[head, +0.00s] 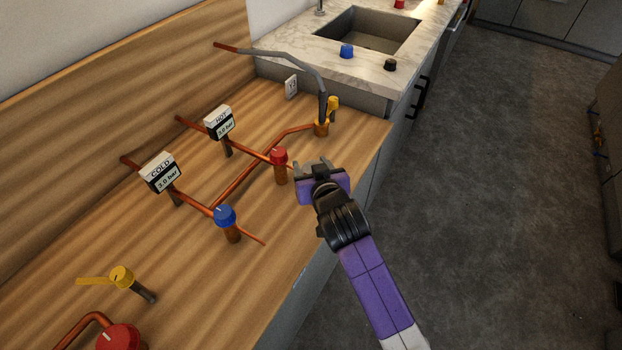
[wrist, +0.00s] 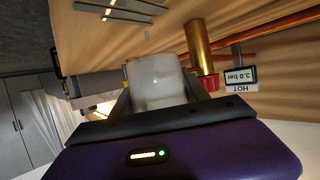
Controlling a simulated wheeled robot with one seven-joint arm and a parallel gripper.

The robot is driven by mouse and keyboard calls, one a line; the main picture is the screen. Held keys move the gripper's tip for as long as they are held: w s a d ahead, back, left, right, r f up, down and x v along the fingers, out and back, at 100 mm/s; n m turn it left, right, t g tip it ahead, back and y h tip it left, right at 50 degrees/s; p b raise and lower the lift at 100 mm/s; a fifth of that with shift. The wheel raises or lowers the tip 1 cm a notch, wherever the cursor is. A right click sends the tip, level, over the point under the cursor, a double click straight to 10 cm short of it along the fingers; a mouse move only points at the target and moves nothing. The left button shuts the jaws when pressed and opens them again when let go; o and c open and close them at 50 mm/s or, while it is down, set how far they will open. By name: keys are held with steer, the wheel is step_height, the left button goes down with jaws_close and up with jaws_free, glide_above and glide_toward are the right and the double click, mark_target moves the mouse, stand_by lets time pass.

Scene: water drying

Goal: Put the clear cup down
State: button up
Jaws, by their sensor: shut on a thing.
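The clear cup (wrist: 157,82) shows in the wrist view as a pale, see-through shape between the fingers. My gripper (wrist: 155,95) is shut on it. In the head view my gripper (head: 312,166) is over the wooden counter near its right edge, just right of the red knob (head: 279,156). There the cup is mostly hidden by the gripper and hard to make out. I cannot tell whether the cup touches the counter.
Copper pipes (head: 240,184) with a blue knob (head: 225,216), a COLD gauge (head: 161,172) and a HOT gauge (head: 219,122) stand left of my gripper. A grey spout (head: 290,58) rises behind, near a marble sink counter (head: 290,75).

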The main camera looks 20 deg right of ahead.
steer(key=shift+f, duration=2.5)
steer(key=shift+f, duration=0.15)
steer(key=o, duration=1.3)
steer(key=shift+r, duration=0.25)
steer(key=v, duration=1.2)
steer(key=shift+f, duration=0.15)
steer(key=shift+s, duration=0.1)
